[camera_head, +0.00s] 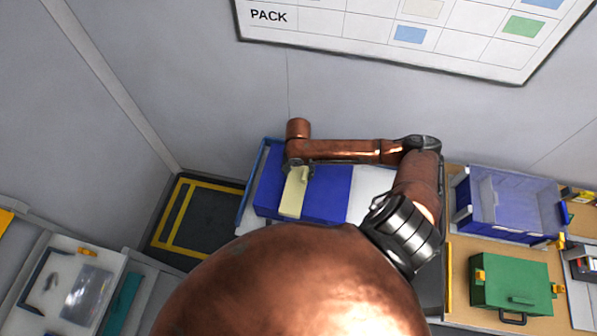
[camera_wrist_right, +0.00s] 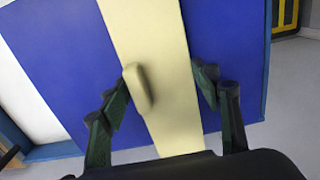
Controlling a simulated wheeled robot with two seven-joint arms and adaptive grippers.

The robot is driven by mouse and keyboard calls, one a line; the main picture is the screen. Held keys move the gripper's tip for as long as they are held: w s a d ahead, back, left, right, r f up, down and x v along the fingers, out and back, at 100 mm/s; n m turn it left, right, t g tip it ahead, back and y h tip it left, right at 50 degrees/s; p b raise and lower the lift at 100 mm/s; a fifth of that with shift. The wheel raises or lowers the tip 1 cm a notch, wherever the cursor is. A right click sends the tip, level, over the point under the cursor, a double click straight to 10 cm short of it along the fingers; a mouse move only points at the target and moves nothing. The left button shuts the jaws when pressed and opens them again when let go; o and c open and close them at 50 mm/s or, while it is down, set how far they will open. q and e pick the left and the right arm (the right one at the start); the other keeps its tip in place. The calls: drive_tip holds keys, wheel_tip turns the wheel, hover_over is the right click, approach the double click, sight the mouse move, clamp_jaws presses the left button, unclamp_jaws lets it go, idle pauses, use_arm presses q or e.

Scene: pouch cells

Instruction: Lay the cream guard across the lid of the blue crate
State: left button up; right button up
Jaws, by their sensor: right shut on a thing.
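The cream guard (camera_head: 292,198) is a pale flat strip lying across the blue lid of the blue crate (camera_head: 328,194) in the head view. In the right wrist view the guard (camera_wrist_right: 160,40) spans the blue lid (camera_wrist_right: 60,60), with a small raised grip (camera_wrist_right: 139,84) on it. I cannot tell whether it rests on the lid or hangs just above. My left gripper is out of view.
The crate stands on a white surface with a blue rim (camera_head: 243,212). A yellow-marked dark floor area (camera_head: 160,225) lies left. To the right are a translucent blue bin (camera_head: 510,207) and a green case (camera_head: 511,281). A wall board (camera_head: 340,22) hangs behind.

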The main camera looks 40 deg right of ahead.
sight(298, 175)
drive_tip(key=shift+f, duration=0.35)
drive_tip(key=shift+f, duration=0.25)
drive_tip(key=o, duration=1.2)
drive_tip(key=shift+c, duration=0.2)
drive_tip(key=shift+r, duration=0.5)
wheel_tip(298, 175, up, 12)
drive_tip(key=shift+r+b, duration=0.15)
drive_tip(key=shift+b, duration=0.3)
